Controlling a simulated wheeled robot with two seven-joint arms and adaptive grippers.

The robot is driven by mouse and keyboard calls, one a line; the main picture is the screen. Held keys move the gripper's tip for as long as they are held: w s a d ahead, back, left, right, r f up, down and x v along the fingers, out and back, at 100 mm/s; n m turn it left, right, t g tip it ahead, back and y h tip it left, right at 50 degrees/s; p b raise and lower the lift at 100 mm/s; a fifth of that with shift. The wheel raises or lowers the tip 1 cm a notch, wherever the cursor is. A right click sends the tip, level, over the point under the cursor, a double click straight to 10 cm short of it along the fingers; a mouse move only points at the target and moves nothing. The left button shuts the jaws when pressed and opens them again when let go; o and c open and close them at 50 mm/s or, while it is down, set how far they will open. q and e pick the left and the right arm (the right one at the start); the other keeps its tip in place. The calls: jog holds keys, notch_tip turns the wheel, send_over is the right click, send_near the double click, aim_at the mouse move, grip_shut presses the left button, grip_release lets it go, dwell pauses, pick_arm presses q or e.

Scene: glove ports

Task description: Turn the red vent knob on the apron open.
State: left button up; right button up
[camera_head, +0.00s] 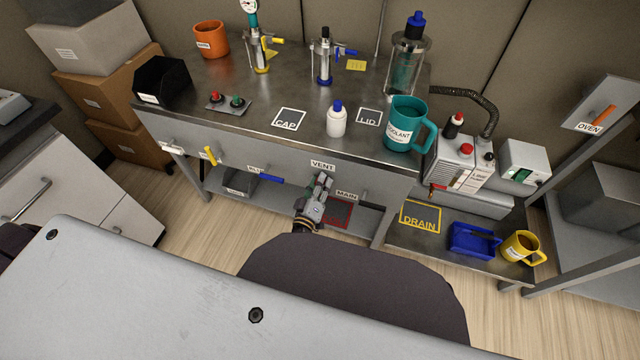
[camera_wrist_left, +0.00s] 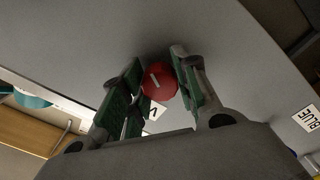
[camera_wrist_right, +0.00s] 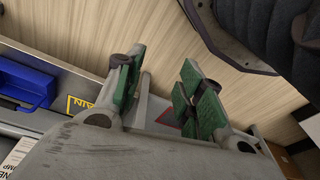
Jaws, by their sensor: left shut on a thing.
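The red vent knob (camera_wrist_left: 160,83) sits on the grey apron (camera_wrist_left: 235,60) and has a white line on its face, tilted in the left wrist view. My left gripper (camera_wrist_left: 158,88) is shut on the knob, one green-padded finger on each side. In the head view my left gripper (camera_head: 321,184) is at the apron just below the VENT label (camera_head: 322,165) and hides the knob. My right gripper (camera_wrist_right: 160,88) shows in the right wrist view with its fingers apart and nothing between them. I cannot make it out in the head view.
A blue handle (camera_head: 271,179) and a yellow handle (camera_head: 210,156) stick out of the apron left of the knob. A MAIN label (camera_head: 347,195) is to its right. The teal coolant mug (camera_head: 402,128) and a white bottle (camera_head: 337,120) stand on the bench above.

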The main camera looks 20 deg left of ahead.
pick_arm(q)
jog(key=n, duration=0.2)
jog(key=shift+n, duration=1.2)
pick_arm(e)
jog(key=shift+r, duration=0.7)
jog(key=shift+s+a, duration=0.1)
jog(key=shift+s, duration=0.05)
pick_arm(q)
jog(key=o, duration=0.9)
jog(key=shift+o, duration=0.7)
pick_arm(e)
jog(key=shift+w, duration=0.2)
